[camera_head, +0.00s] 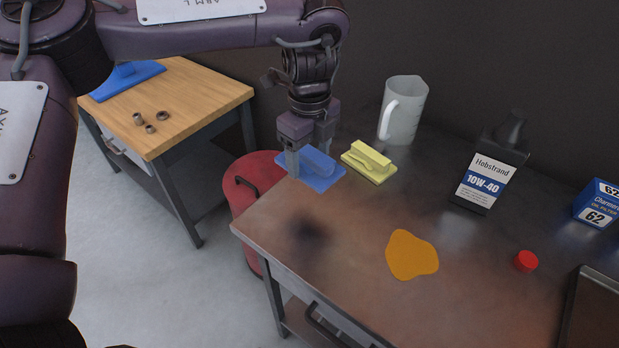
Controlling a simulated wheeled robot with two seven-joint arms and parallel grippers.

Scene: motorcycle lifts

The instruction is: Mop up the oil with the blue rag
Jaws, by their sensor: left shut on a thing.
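The blue rag (318,171) lies at the back left of the metal bench (346,214), with a raised fold along its middle. My left gripper (308,160) comes down from above and is shut on the blue rag's fold; the rag appears to be still at the bench top. The oil (411,255) is an orange-amber puddle on the bench, to the right of and nearer than the rag, apart from it. My right gripper is not in view.
A yellow rag (369,162) lies just right of the blue one. Behind stand a translucent jug (403,110) and a black oil bottle (487,172). A red cap (525,261), a blue filter box (599,204) and a dark tray (592,315) are at right. Bench space between rag and oil is clear.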

